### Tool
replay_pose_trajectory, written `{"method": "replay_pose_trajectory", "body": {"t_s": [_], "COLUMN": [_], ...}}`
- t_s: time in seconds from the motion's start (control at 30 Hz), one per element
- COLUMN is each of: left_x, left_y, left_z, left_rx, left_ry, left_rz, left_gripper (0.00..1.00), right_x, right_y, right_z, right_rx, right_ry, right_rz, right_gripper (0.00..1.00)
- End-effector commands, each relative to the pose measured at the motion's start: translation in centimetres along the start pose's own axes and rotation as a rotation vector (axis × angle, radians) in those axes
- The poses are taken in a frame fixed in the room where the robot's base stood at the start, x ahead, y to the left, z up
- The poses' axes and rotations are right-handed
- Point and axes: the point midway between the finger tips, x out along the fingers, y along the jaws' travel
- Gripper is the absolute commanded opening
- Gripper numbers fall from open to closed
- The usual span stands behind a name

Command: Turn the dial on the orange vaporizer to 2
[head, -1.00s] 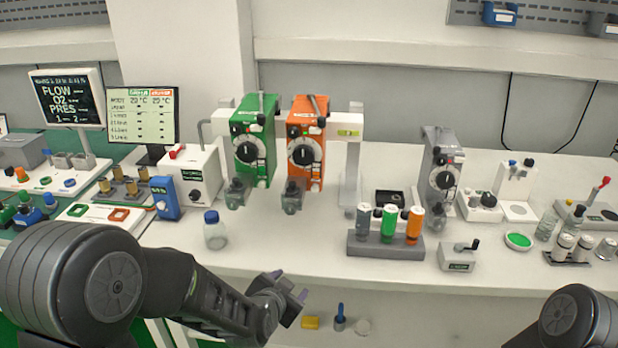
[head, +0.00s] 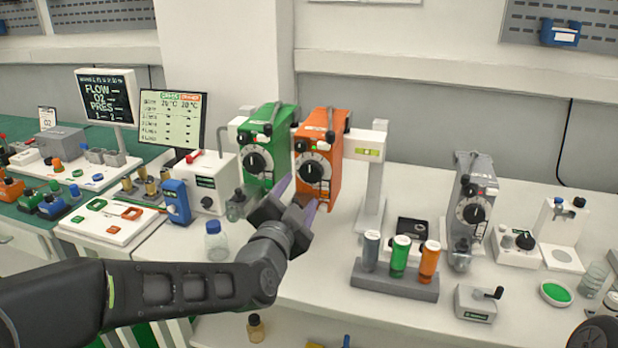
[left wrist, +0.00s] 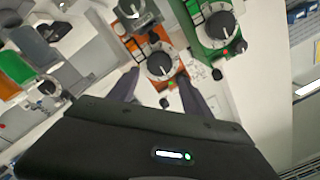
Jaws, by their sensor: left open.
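The orange vaporizer (head: 334,150) stands at the back of the white bench, right of the green vaporizer (head: 280,140). Its black dial (head: 312,172) with a pale scale ring faces me. The lower part of the vaporizer's front is hidden behind my left gripper (head: 296,198). The gripper is open and empty, its purple-tipped fingers pointing up toward the dial. In the left wrist view the orange dial (left wrist: 160,65) appears between and beyond the two fingers, with no visible contact. I cannot read the dial's setting. My right gripper is out of view.
A grey vaporizer (head: 470,205) stands to the right, behind a rack (head: 395,281) of grey, green and orange bottles. A blue-capped jar (head: 216,240) stands left of my left gripper. A white post (head: 374,180) rises just right of the orange vaporizer.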

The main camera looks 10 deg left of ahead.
Motion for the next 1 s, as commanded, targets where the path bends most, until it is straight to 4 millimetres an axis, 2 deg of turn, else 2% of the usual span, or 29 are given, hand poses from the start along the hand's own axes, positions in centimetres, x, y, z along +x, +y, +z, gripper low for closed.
{"method": "replay_pose_trajectory", "body": {"t_s": [0.17, 0.63, 1.0], "left_x": [0.9, 7.1, 7.8], "left_y": [0.1, 0.1, 0.1], "left_z": [0.1, 0.1, 0.0], "left_rx": [0.003, 0.003, -0.002], "left_ry": [0.000, -0.001, -0.001], "left_rz": [-0.001, 0.000, 0.002], "left_gripper": [0.58, 0.58, 0.58], "right_x": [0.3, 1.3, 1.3], "right_y": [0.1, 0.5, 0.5], "right_z": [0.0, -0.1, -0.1], "right_rx": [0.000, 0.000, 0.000], "right_ry": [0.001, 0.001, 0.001], "right_rz": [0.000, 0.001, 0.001], "right_gripper": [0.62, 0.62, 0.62]}}
